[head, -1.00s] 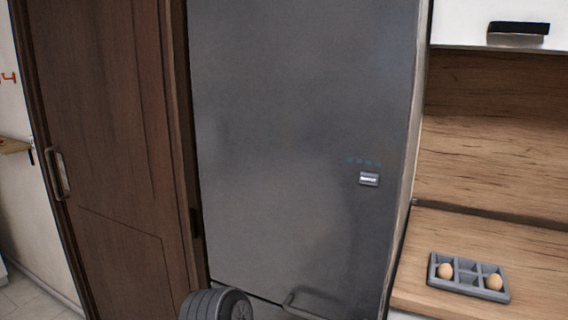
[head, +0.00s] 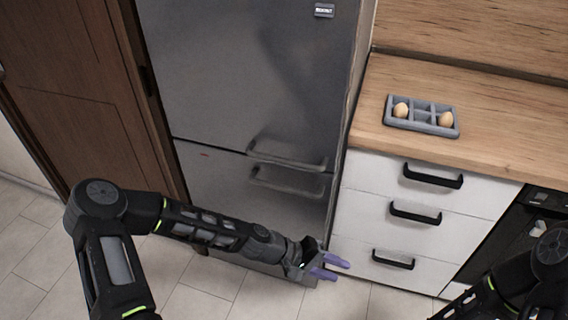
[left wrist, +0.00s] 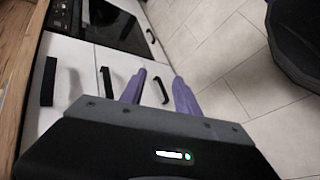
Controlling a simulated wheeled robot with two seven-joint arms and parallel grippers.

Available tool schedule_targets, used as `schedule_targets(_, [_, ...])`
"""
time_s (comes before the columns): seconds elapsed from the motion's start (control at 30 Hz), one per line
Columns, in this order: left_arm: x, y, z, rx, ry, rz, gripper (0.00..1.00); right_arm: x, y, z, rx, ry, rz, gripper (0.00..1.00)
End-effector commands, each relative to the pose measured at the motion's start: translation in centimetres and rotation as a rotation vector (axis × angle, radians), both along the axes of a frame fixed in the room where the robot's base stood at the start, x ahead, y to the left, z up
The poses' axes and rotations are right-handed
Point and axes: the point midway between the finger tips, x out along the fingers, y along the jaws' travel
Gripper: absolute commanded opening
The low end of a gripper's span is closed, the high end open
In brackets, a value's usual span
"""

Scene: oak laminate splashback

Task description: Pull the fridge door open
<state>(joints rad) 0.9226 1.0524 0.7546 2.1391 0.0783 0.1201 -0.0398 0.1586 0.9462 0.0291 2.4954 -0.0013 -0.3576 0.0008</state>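The grey fridge (head: 235,75) stands in the middle of the head view, with an upper door and a lower door, both shut. The upper door's handle (head: 287,155) is a bar near its bottom edge; the lower door's handle (head: 288,181) is just beneath it. My left gripper (head: 340,267) is low in front of the fridge's lower right corner, below and right of both handles. Its purple fingers are apart and empty; they also show in the left wrist view (left wrist: 158,90), pointing towards the white drawers. My right arm enters at the lower right, its gripper out of the frame.
White drawers (head: 418,232) with black handles stand right of the fridge, under a wooden counter (head: 500,135). A grey egg tray (head: 421,125) with two eggs lies on it. An oven (head: 510,235) is further right. A brown wooden door (head: 75,90) is at left; tiled floor is in front.

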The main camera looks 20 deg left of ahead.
Motion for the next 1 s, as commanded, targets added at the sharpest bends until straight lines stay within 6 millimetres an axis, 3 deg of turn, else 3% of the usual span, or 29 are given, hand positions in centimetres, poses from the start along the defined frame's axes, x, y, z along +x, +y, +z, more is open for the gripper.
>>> schedule_targets(0.03, [3.7,3.1,2.1,-0.073,-0.034,0.088,0.38,0.0,0.0,-0.6,0.0,0.0,0.0,0.36])
schedule_targets(0.1, [7.7,7.6,5.8,-0.163,-0.092,0.177,0.38,0.0,0.0,-1.0,0.0,0.0,0.0,0.36])
schedule_targets(0.2, [11.3,14.9,11.0,-0.258,-0.186,0.287,0.38,0.0,0.0,-1.5,0.0,-0.001,0.0,0.36])
schedule_targets(0.3, [12.6,20.9,14.8,-0.31,-0.264,0.361,0.38,0.0,0.0,-1.7,0.0,-0.001,0.0,0.36])
schedule_targets(0.4, [12.8,24.1,16.9,-0.334,-0.308,0.397,0.38,0.0,0.0,-1.8,0.0,-0.001,0.0,0.36])
schedule_targets(0.53, [12.8,25.3,17.9,-0.342,-0.327,0.409,0.38,0.0,0.0,-1.8,0.0,-0.001,0.0,0.36])
schedule_targets(1.0, [13.7,24.3,17.7,-0.341,-0.326,0.406,0.38,0.0,0.0,-1.6,0.0,-0.001,0.0,0.36])
